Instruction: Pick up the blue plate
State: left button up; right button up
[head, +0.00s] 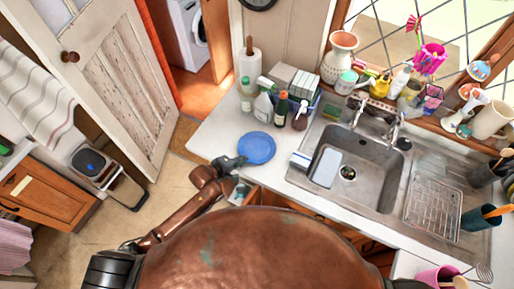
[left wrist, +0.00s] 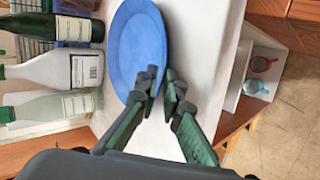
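The blue plate (head: 257,148) looks flat on the white counter, near the counter's left edge, in the head view. In the left wrist view the plate (left wrist: 138,40) fills the upper middle. I cannot see a gap under the plate. My right gripper is not in view.
Several bottles (head: 263,105) stand just behind the plate, by a paper towel roll (head: 250,65). The sink (head: 355,165) is to the right. An open drawer (head: 250,193) juts out below the counter edge near my left gripper. Bare counter (head: 215,130) lies left of the plate.

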pick_arm(q)
jog(key=shift+w+d+f, duration=0.25)
jog(key=shift+w+f, duration=0.05)
jog(key=shift+w, duration=0.05)
jog(key=shift+s, duration=0.1)
grip_shut()
jog(key=shift+r, duration=0.1)
